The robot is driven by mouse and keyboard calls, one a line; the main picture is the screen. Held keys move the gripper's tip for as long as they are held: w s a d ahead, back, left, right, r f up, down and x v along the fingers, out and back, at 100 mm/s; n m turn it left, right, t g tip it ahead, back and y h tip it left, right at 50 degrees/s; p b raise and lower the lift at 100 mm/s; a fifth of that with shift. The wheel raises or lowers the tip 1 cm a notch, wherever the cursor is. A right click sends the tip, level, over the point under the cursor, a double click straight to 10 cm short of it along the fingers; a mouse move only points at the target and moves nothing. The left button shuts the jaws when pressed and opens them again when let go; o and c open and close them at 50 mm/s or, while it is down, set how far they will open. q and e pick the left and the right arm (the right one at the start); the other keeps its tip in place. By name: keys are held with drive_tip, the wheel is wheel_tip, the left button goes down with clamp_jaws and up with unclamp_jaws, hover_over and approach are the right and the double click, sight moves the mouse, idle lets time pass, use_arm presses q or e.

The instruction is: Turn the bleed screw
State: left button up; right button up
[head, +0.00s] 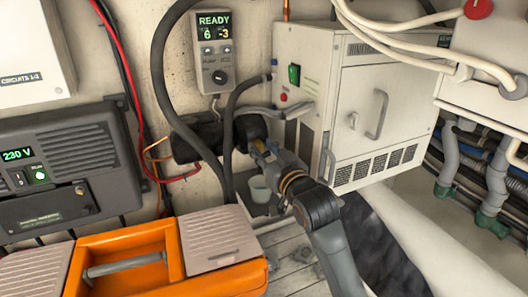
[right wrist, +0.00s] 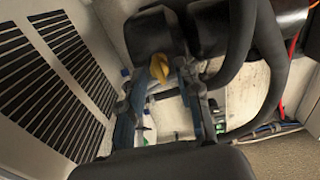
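The bleed screw is a small yellow wing-shaped knob (right wrist: 159,68) on a dark cylindrical housing, seen in the right wrist view. In the head view the dark housing (head: 203,137) is on the wall left of the white cabinet, and the screw is mostly hidden by my gripper. My right gripper (head: 262,148) reaches up to it from below right. In the right wrist view the gripper (right wrist: 160,72) has its fingers apart, with the knob between or just beyond the tips. I cannot tell whether they touch it. My left gripper is not in view.
Black hoses (head: 160,75) loop close around the housing. The white cabinet (head: 385,110) stands right of my right gripper. An orange toolbox (head: 125,245) is at front left. A control panel (head: 214,50) hangs above.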

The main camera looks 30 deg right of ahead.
drive_tip(key=shift+w+f, duration=0.15)
drive_tip(key=shift+f, duration=0.1)
drive_tip(key=s, duration=0.7)
drive_tip(key=shift+s+a, duration=0.25)
drive_tip(key=shift+s, duration=0.05)
